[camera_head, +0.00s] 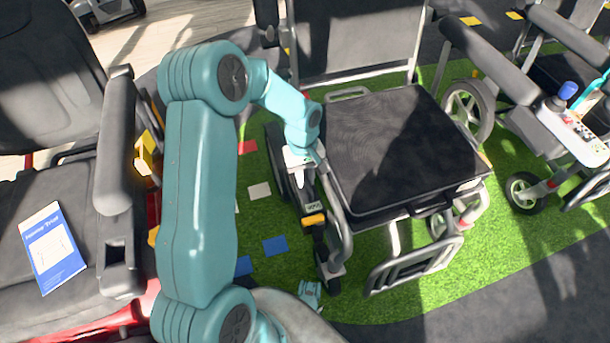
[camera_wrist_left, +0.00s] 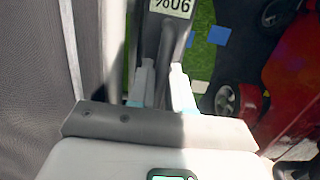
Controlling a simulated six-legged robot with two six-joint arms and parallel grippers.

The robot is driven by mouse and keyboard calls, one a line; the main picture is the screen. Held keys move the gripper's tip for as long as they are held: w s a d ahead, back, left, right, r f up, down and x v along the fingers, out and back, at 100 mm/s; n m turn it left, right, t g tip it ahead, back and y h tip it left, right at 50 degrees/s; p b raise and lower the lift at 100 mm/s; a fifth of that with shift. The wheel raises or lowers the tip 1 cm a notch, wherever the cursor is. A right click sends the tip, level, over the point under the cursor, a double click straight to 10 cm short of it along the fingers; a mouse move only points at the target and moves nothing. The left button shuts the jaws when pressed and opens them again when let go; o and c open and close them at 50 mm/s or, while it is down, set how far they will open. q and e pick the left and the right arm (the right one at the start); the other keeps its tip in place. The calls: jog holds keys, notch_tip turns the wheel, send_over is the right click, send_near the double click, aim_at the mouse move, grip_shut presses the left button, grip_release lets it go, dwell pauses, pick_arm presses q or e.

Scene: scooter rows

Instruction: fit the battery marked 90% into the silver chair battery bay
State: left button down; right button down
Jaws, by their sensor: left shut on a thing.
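The battery marked 90% (camera_head: 313,207) is a slim dark block with a pale label and an orange-yellow band. My left gripper (camera_head: 302,172) is shut on it, beside the left side of the silver chair (camera_head: 405,150). In the left wrist view the label of the battery (camera_wrist_left: 171,7) reads upside down, and the two pale fingers of the left gripper (camera_wrist_left: 164,82) close around its dark body. The battery's lower end is hard to separate from the chair's frame. I cannot make out the battery bay clearly.
A red chair (camera_head: 75,185) with a blue booklet (camera_head: 52,247) on its seat stands at the left. Green turf (camera_head: 410,290) with coloured squares lies between the chairs, leaving a narrow gap.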

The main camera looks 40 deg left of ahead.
pick_arm(q)
jog(key=shift+r, duration=0.1)
dwell(0.3)
jog(key=c, duration=1)
grip_release()
jog(key=shift+o, duration=0.2)
notch_tip(320, 180, up, 16)
jog(key=w+a+p, duration=0.1)
jog(key=p, duration=0.5)
jog(key=shift+a, duration=0.4)
jog(key=shift+s+d, duration=0.1)
